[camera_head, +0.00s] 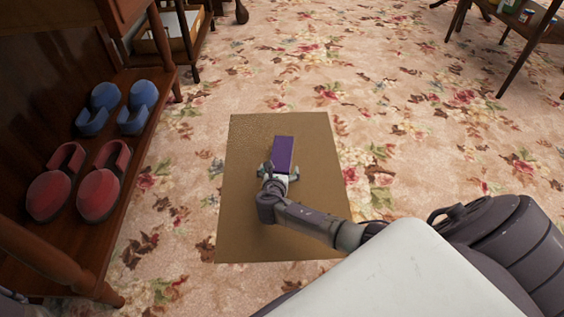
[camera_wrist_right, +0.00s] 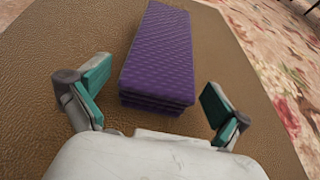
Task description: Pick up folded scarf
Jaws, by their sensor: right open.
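The folded scarf (camera_head: 282,152) is a purple, textured, layered rectangle lying flat on a brown mat (camera_head: 240,225). In the right wrist view the scarf (camera_wrist_right: 160,55) lies just ahead of the jaws, its short near end facing me. My right gripper (camera_head: 278,170) is at the scarf's near end in the head view. In the wrist view its green-padded fingers (camera_wrist_right: 155,95) are spread wide, one on each side of the scarf's near end, with gaps between pads and scarf. Nothing is held. My left gripper is not in view.
A wooden shoe rack (camera_head: 140,165) on the left holds blue slippers (camera_head: 139,105) and red slippers (camera_head: 98,190). A dark wooden table (camera_head: 520,35) with small jars stands at the top right. Floral carpet (camera_head: 400,120) around the mat is mostly clear.

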